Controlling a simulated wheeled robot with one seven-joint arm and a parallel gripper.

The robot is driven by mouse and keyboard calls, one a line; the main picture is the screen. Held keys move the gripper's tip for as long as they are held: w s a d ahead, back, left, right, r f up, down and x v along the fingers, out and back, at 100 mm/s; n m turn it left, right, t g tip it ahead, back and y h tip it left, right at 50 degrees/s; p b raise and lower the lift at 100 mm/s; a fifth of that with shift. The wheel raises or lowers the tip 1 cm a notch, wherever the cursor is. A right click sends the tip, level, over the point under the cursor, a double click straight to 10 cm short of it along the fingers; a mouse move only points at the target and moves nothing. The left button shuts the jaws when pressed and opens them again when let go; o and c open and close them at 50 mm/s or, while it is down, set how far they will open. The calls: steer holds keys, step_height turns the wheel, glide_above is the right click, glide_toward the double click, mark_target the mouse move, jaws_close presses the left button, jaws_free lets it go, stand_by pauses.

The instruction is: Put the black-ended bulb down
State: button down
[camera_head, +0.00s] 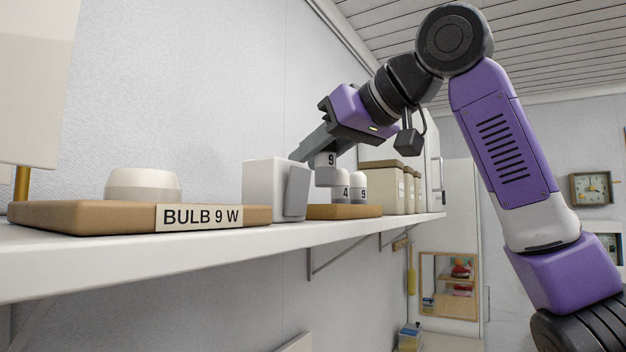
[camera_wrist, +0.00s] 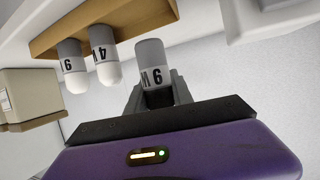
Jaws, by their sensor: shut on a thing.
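My gripper (camera_head: 318,150) reaches down from the upper right over the shelf and is shut on a bulb (camera_head: 327,162). In the wrist view the bulb (camera_wrist: 152,68) stands out from between the dark fingers (camera_wrist: 154,96). The white box partly hides that board. I cannot tell whether the held bulb touches anything.
A wooden board labelled BULB 9 W (camera_head: 90,218) carries a round white fitting (camera_head: 143,184) on the left of the white shelf (camera_head: 150,262). A white box (camera_head: 264,190) stands between the boards. Cream canisters (camera_head: 382,188) stand behind the bulbs.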

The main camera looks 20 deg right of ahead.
steer(key=shift+f, duration=2.05)
steer(key=shift+f, duration=0.15)
steer(key=c, duration=1.1)
jaws_free()
steer(key=b+v, duration=0.3)
steer(key=v, duration=0.9)
steer(key=shift+b, duration=0.35)
